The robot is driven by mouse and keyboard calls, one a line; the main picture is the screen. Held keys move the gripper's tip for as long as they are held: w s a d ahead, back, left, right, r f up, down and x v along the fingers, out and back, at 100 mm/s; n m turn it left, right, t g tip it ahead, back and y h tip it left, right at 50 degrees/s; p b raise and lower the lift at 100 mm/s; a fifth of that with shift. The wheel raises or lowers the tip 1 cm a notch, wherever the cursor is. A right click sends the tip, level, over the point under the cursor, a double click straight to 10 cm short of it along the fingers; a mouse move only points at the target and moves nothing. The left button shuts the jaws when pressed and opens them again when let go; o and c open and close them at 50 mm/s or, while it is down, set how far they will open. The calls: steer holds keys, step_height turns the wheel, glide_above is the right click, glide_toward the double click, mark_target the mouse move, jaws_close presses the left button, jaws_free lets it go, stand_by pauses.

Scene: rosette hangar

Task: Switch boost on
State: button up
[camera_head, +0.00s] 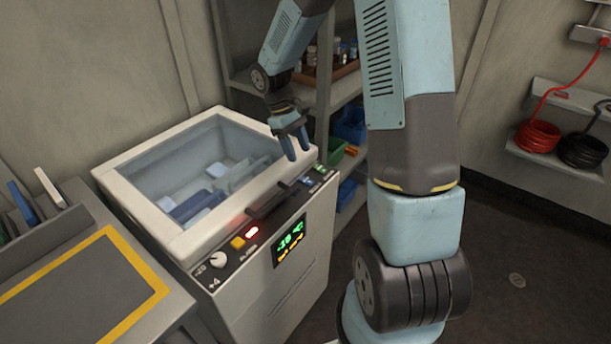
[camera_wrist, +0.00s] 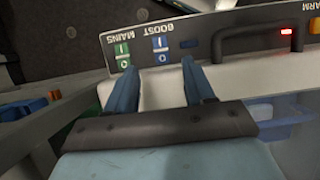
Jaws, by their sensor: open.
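The boost switch (camera_wrist: 160,50) is a blue rocker marked I and O on the front panel of a white freezer (camera_head: 250,290). It also shows small at the panel's right end in the head view (camera_head: 307,180). Which side of the rocker is pressed I cannot tell. A dark blue lamp (camera_wrist: 189,43) beside it looks unlit. The green mains switch (camera_wrist: 122,56) is its other neighbour. My gripper (camera_wrist: 159,66) is open and empty, its fingers pointing at the panel on either side of the boost switch. In the head view my gripper (camera_head: 298,155) hangs by the freezer's right front corner.
A black handle (camera_head: 270,200), a lit red lamp (camera_head: 252,232), a yellow button (camera_head: 237,243), a knob (camera_head: 218,260) and a green display (camera_head: 290,240) share the front. Shelves (camera_head: 325,85) stand behind; a bench (camera_head: 75,290) is at left.

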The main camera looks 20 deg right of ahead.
mark_target(309, 182)
steer(key=x, duration=0.9)
steer(key=shift+f, duration=0.1)
steer(key=shift+c, duration=0.2)
jaws_close()
steer(key=shift+s, duration=0.1)
steer(key=shift+s+d+t+y, duration=0.1)
steer(key=shift+s+t+y, duration=0.05)
steer(key=shift+t+y, duration=0.45)
steer(key=shift+o, duration=0.2)
jaws_free()
